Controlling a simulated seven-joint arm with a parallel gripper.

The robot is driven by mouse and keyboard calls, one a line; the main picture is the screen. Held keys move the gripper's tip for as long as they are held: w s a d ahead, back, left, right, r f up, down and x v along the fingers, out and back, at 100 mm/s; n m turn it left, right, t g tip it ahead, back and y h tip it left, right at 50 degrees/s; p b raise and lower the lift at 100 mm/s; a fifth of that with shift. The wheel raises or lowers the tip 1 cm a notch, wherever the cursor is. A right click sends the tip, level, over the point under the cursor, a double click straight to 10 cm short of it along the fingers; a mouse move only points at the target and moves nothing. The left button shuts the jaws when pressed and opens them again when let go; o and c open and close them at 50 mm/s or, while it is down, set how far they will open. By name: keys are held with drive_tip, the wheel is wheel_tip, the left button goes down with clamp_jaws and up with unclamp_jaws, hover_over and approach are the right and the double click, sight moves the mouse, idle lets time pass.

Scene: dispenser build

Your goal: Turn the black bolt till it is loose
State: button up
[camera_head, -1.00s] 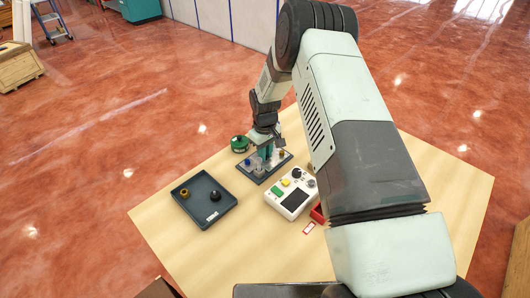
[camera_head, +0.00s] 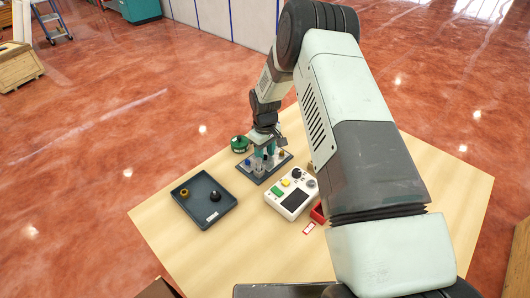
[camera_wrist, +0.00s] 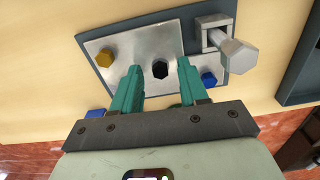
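The black bolt (camera_wrist: 160,69) is a dark hex head near the middle of a metal plate (camera_wrist: 120,40); in the head view it is too small to tell. My gripper (camera_wrist: 160,68) has its two teal fingers spread, with the fingertips to either side of the bolt head and gaps between in the wrist view. I cannot tell whether the tips are level with the head or above it. In the head view my gripper (camera_head: 265,150) is over the plate's dark base (camera_head: 250,176). A gold bolt (camera_wrist: 105,57) and a blue bolt (camera_wrist: 208,79) sit on the plate too.
A grey hex-headed part in a square bracket (camera_wrist: 215,32) stands right of the bolt. A dark tray (camera_head: 186,211) holds a gold and a black piece. A white control box (camera_head: 297,200), a red bin (camera_head: 319,213) and a green round item (camera_head: 239,144) stand around.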

drive_tip(key=shift+r, duration=0.1)
wheel_tip(320, 180, up, 11)
drive_tip(key=shift+f, duration=0.2)
idle(0.5)
wheel_tip(320, 180, up, 15)
drive_tip(key=m+t, duration=0.2)
hover_over(265, 157)
drive_tip(key=s+d, duration=0.3)
drive_tip(key=s, duration=0.1)
drive_tip(key=s+d+r+m, duration=0.2)
drive_tip(key=s+d+r, duration=0.1)
drive_tip(key=s+r, duration=0.65)
drive_tip(key=s+d+r+m+t, duration=0.1)
drive_tip(key=s+d+r+m, duration=0.1)
drive_tip(key=s, duration=0.9)
drive_tip(key=s+d+r+m+t, duration=0.2)
drive_tip(key=s+r, duration=0.3)
drive_tip(key=s, duration=0.5)
drive_tip(key=shift+s+t, duration=0.3)
drive_tip(key=shift+s, duration=0.1)
